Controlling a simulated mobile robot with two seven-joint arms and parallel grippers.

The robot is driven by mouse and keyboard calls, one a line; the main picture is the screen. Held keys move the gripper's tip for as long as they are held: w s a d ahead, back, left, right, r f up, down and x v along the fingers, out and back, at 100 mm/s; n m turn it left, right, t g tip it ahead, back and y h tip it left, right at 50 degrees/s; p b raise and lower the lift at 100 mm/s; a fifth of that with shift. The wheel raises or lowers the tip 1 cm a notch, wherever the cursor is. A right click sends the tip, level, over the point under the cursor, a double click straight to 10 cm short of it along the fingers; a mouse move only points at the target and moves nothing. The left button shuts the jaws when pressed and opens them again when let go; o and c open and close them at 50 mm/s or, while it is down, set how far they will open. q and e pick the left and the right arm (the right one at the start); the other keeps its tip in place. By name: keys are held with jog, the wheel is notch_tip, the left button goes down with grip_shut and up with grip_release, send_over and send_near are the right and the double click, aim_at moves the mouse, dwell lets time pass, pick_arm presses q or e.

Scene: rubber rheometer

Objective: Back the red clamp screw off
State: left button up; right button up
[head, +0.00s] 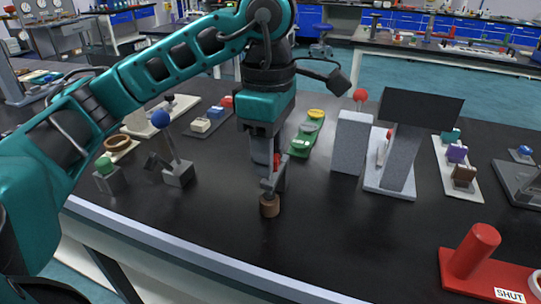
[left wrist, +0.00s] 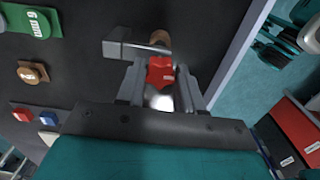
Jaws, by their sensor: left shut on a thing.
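The red clamp screw (left wrist: 160,72) has a star-shaped red head. It sits between the fingers of my left gripper (left wrist: 160,90) in the left wrist view. In the head view the gripper (head: 271,175) points down, shut on the screw, and only a bit of red (head: 279,160) shows beside the fingers. A grey metal clamp arm (left wrist: 125,45) lies just beyond the screw. A brown cylinder (head: 269,206) stands on the bench right below; its top (left wrist: 160,38) also shows in the wrist view. The screw's thread is hidden. My right gripper is not in view.
A blue-ball lever (head: 160,120) and a green knob (head: 104,165) stand to the left. A grey block (head: 350,145) and dark panel (head: 421,107) stand right. A red "SHUT" stand (head: 470,260) is front right. The front middle bench is clear.

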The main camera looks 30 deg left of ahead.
pick_arm(q)
jog(key=c, duration=0.3)
jog(key=n, duration=0.4)
jog(key=shift+n, duration=0.4)
jog(key=shift+c, duration=0.2)
jog(key=n+p, duration=0.1)
jog(key=n, duration=0.3)
jog(key=shift+n, duration=0.3)
jog(key=n+p, duration=0.1)
jog(key=n, duration=0.3)
jog(key=shift+s, duration=0.1)
